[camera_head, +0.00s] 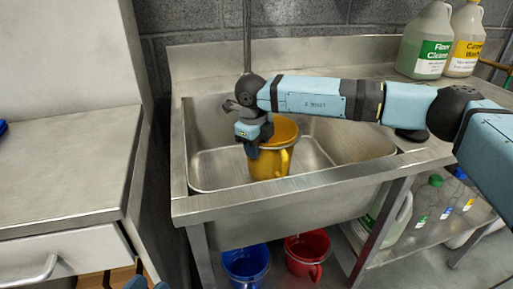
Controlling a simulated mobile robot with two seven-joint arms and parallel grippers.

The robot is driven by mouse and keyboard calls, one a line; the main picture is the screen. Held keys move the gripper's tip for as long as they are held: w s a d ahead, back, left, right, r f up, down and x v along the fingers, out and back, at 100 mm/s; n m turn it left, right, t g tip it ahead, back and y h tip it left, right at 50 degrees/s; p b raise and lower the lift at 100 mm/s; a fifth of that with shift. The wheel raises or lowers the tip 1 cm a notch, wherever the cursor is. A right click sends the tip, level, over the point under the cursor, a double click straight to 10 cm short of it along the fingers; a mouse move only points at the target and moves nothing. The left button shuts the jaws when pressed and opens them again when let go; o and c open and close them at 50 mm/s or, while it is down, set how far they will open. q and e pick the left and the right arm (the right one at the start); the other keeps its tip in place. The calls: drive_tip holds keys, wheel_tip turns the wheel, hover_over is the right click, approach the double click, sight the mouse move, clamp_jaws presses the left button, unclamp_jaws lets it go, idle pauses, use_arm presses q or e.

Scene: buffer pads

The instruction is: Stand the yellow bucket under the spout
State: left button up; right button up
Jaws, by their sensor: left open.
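The yellow bucket (270,162) stands upright, or nearly so, in the steel sink basin, its handle facing front right. My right gripper (253,150) points down at the bucket's left rim and appears shut on it; the far finger is hidden. A thin vertical pipe (246,35) comes down behind the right gripper. The spout's outlet is hidden by my wrist, so I cannot tell whether the bucket is beneath it. My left gripper (149,284) shows only as blue tips at the bottom edge, open and empty, away from the bucket.
The steel sink (181,150) has free basin floor around the bucket. Cleaner jugs (426,42) stand on the right drainboard. A blue bucket (246,266) and a red bucket (307,254) are below. Bottles (428,200) sit on the lower shelf. A metal cabinet (60,165) stands left.

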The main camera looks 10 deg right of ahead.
use_arm(q)
drive_tip(key=r+t+p, duration=0.1)
drive_tip(key=r, duration=0.1)
drive_tip(key=r+p, duration=0.1)
drive_tip(key=r, duration=0.1)
drive_tip(key=r+t+p, duration=0.1)
drive_tip(key=r, duration=0.1)
drive_tip(key=shift+s+a+n+t+p, duration=0.1)
drive_tip(key=shift+a+n+t+p, duration=0.15)
drive_tip(key=shift+n+t+p, duration=0.05)
use_arm(e)
wheel_tip(320, 180, up, 11)
drive_tip(key=a, duration=0.1)
drive_tip(key=shift+s+r, duration=0.2)
drive_tip(key=shift+s, duration=0.2)
